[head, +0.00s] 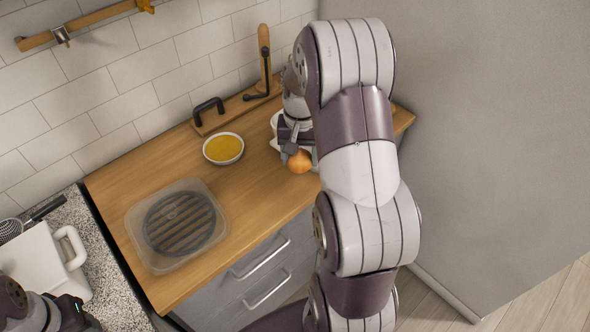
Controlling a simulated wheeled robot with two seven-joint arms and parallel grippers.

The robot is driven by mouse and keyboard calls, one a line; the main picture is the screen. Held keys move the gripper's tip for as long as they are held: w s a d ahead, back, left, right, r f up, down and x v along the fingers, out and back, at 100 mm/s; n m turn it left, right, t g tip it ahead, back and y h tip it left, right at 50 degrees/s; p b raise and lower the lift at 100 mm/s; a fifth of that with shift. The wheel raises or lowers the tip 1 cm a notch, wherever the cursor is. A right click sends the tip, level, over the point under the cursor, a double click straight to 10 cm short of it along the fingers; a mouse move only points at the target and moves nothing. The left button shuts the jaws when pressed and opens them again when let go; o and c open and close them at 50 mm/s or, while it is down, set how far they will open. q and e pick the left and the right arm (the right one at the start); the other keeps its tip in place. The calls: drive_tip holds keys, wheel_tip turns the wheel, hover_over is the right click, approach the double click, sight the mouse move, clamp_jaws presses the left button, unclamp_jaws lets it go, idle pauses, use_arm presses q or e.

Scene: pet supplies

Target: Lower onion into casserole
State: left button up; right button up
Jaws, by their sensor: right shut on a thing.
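The onion (300,162) is orange-brown and sits between the fingers of my right gripper (298,153), which is shut on it at the right part of the wooden counter. A white dish (275,125), probably the casserole, shows partly behind and around the gripper. My right arm and gripper hide most of it, so its inside cannot be seen. Whether the onion is above the dish or in front of its rim cannot be told. Part of my left arm shows at the bottom left corner, and its fingers cannot be made out.
A bowl of yellow contents (223,149) stands left of the gripper. A clear container with a dark ridged round item (142,238) lies at the counter's front left. A white handled vessel (40,255) stands on the speckled worktop (112,268). A grey wall (490,130) rises at the right.

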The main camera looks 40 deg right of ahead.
use_arm(q)
wheel_tip(320, 180, up, 16)
drive_tip(key=p, duration=1.4)
drive_tip(key=shift+p, duration=0.4)
use_arm(e)
drive_tip(key=w+d+f, duration=0.1)
drive_tip(key=w+d, duration=1.2)
drive_tip(key=shift+w+d+f, duration=0.25)
drive_tip(key=shift+w+d, duration=0.1)
drive_tip(key=shift+w, duration=0.05)
use_arm(q)
drive_tip(key=shift+r, duration=0.1)
wheel_tip(320, 180, down, 8)
drive_tip(key=b, duration=0.8)
use_arm(e)
drive_tip(key=shift+f, duration=4.2)
use_arm(q)
drive_tip(key=shift+f+b, duration=2.55)
drive_tip(key=shift+f, duration=0.05)
use_arm(e)
drive_tip(key=shift+f, duration=2.55)
